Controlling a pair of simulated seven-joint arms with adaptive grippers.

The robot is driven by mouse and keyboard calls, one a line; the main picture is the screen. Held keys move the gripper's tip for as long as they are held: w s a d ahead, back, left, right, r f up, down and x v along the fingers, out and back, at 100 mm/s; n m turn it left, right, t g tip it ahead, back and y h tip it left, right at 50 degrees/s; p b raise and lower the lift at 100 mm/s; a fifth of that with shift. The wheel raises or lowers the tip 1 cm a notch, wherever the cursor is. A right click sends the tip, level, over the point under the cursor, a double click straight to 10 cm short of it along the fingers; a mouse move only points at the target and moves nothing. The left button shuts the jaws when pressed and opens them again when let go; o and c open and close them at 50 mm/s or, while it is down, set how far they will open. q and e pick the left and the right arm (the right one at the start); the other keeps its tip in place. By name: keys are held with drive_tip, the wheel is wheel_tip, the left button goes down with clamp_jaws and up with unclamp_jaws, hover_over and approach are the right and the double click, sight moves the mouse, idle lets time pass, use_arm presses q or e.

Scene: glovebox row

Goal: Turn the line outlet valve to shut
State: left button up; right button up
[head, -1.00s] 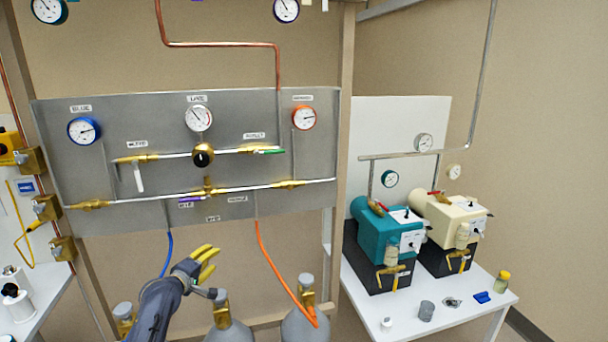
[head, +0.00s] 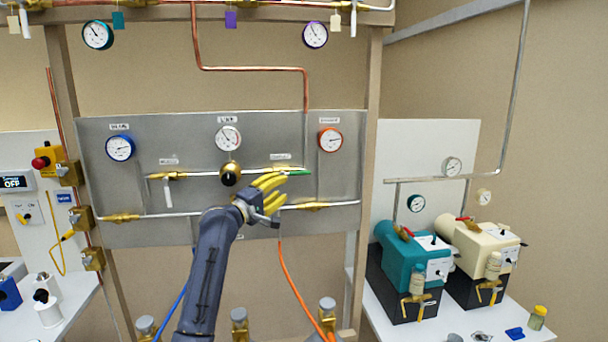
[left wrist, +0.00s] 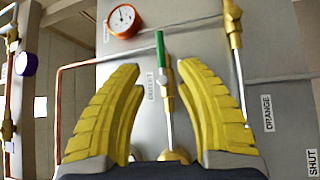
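The line outlet valve is a brass valve with a green lever (head: 298,172), on the upper pipe at the right of the grey panel (head: 100,160). Its lever lies along the pipe. In the left wrist view the green lever (left wrist: 160,48) shows between and beyond my fingertips, beside the OUTLET label (left wrist: 150,87). My left gripper (head: 275,190) is in front of the panel, just below and left of the lever. Its yellow fingers (left wrist: 158,85) are spread and empty, and they do not appear to touch the lever. My right gripper is not in view.
A black-knobbed brass regulator (head: 229,174) sits left of the valve, under the line gauge (head: 228,138). The orange gauge (head: 330,140) is above right. A lower pipe (head: 335,204) crosses below. An orange hose (head: 287,270) hangs under the panel. Pumps (head: 410,265) stand at right.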

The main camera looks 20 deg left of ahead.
sight(301, 174)
use_arm(q)
drive_tip(key=x, duration=1.2)
drive_tip(key=shift+w, duration=0.2)
drive_tip(key=shift+c, duration=0.4)
clamp_jaws()
